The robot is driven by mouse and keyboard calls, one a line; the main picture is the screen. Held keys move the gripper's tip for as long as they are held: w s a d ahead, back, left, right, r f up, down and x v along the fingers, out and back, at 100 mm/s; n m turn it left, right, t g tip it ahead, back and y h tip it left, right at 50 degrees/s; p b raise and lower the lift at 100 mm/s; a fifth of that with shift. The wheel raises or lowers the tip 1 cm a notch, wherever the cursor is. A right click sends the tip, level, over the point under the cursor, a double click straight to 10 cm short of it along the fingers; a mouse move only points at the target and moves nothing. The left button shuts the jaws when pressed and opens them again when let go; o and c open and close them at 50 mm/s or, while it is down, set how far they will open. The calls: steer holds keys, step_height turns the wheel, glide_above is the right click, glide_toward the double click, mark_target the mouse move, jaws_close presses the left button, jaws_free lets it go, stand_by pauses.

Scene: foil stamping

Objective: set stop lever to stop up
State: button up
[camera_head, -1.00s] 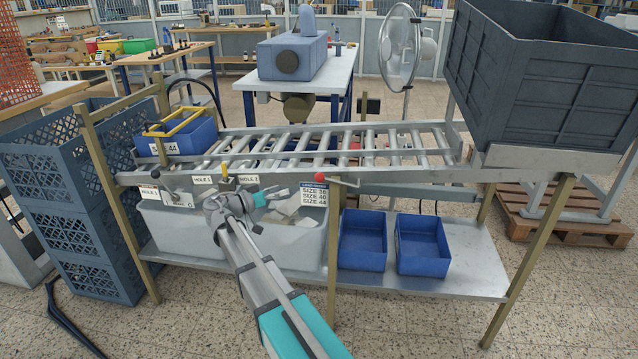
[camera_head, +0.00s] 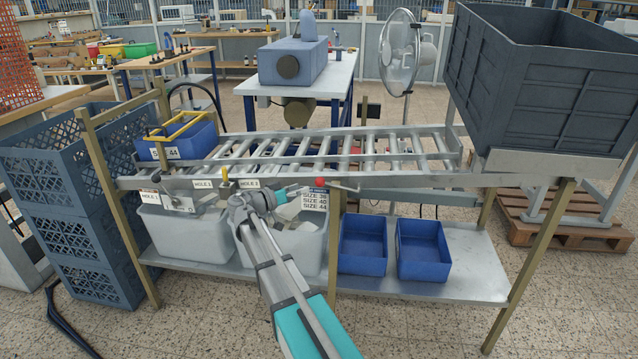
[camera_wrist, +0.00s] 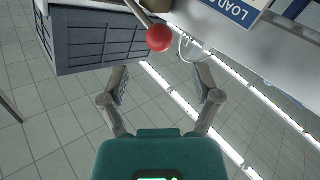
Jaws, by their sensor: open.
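The lever with a red ball knob (camera_head: 318,182) sits on the front rail of the roller conveyor, beside the size sign. The wrist view shows its red ball (camera_wrist: 159,38) on a rod that runs up and left. My gripper (camera_wrist: 162,76) is open and empty. The ball appears beyond the fingertips, roughly midway between them, and not between the pads. In the head view my gripper (camera_head: 296,190) is just left of the red knob, partly hidden by my wrist. The picture does not show which lever carries the stop label.
A black-knobbed lever (camera_head: 155,178) and a yellow-topped lever (camera_head: 224,173) stand further left on the rail. The size sign (camera_head: 314,198) is close to my gripper. Grey bins (camera_head: 185,235) and blue bins (camera_head: 421,246) stand on the shelf below.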

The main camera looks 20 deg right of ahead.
mark_target(319, 182)
steer(key=shift+w+d, duration=0.2)
steer(key=shift+d, duration=1)
steer(key=shift+w+d, duration=0.15)
steer(key=shift+d, duration=1)
steer(key=shift+w+d, duration=0.2)
steer(key=shift+d, duration=1)
jaws_close()
